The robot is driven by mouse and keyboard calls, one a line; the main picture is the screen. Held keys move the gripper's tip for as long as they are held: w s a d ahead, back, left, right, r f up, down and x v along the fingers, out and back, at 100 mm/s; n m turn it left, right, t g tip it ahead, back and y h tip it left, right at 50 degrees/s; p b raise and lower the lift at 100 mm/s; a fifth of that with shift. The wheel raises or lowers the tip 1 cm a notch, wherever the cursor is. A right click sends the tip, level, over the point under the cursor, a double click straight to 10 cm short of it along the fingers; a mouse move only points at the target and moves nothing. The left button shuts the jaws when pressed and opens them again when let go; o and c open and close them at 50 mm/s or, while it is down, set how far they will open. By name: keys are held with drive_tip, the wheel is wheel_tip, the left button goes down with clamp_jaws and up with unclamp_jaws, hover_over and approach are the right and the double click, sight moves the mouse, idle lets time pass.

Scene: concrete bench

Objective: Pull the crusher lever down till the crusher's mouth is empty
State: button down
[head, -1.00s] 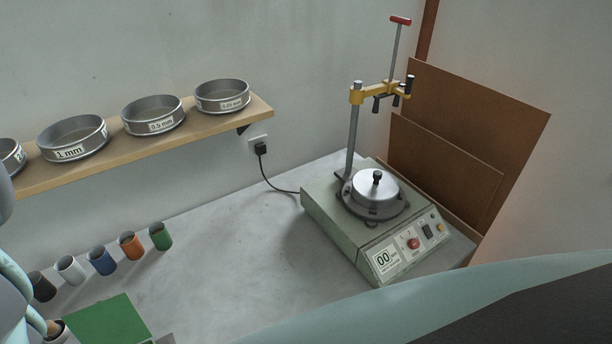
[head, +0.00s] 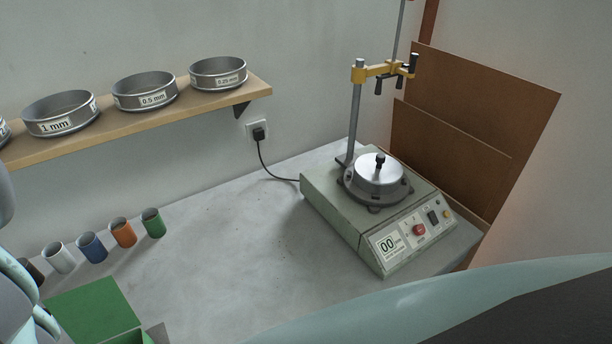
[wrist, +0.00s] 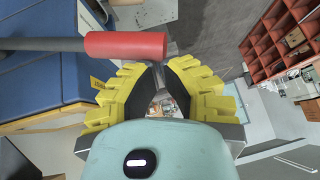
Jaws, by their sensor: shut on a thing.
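In the wrist view a lever with a red grip (wrist: 126,46) on a grey rod (wrist: 42,44) reaches in from the left. I take it as the crusher lever. My gripper (wrist: 156,76), with yellow ribbed fingers and dark pads, is closed at the red grip, which lies across the fingertips. The exact contact is hard to see. My gripper is outside the head view. The crusher's body and mouth are not clearly seen in either view, so I cannot tell what the mouth holds.
In the head view a grey-green machine (head: 342,222) with a metal pot (head: 377,174) stands on the concrete bench (head: 230,240). Sieves sit on a wooden shelf (head: 140,125). Several coloured cups and a green box (head: 95,305) are at left. The bench middle is clear.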

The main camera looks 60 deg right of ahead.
drive_tip(key=shift+s+a+f+b, duration=0.1)
drive_tip(key=shift+s+f+b, duration=0.1)
drive_tip(key=shift+f+b, duration=0.25)
drive_tip(key=shift+s+a+f+b, duration=0.15)
drive_tip(key=shift+f+b, duration=0.15)
drive_tip(key=shift+f, duration=0.25)
wheel_tip(320, 180, down, 14)
drive_tip(key=s+n+t+h+b, duration=0.1)
drive_tip(key=t+b, duration=0.3)
drive_tip(key=b, duration=0.7)
drive_tip(key=shift+s+a+f+n+h+b, duration=0.15)
drive_tip(key=shift+s+a+n+h+b, duration=0.2)
drive_tip(key=shift+s, duration=0.25)
